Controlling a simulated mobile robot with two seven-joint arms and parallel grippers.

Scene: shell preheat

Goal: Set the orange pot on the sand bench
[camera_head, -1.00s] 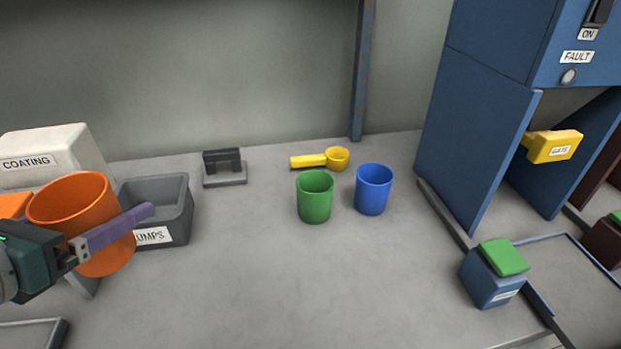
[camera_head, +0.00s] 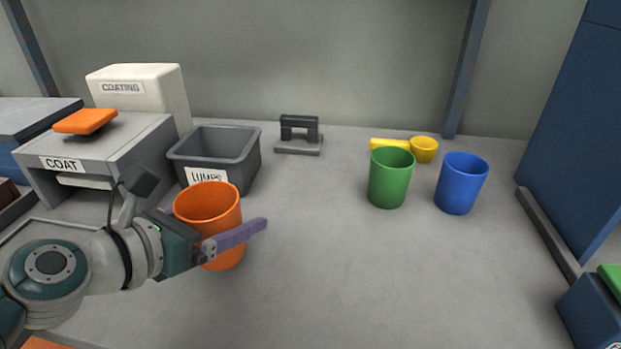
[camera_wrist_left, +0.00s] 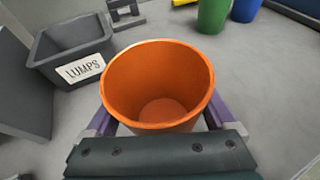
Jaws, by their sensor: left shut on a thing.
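The orange pot (camera_head: 208,205) is upright and empty, in front of the grey LUMPS bin in the head view. My left gripper (camera_head: 232,240) is shut on the pot, with a purple finger along its near side. In the left wrist view the pot (camera_wrist_left: 158,85) sits between the two purple fingers of my left gripper (camera_wrist_left: 158,120). I cannot tell whether the pot's base touches the grey bench top (camera_head: 330,260). No surface is labelled as the sand bench. My right gripper is not in view.
The grey LUMPS bin (camera_head: 245,165) stands behind the pot. A COAT box (camera_head: 135,150) with an orange pad (camera_head: 86,121) is left. A green cup (camera_head: 390,180), blue cup (camera_head: 461,185) and yellow scoop (camera_head: 424,150) stand right. The middle bench is clear.

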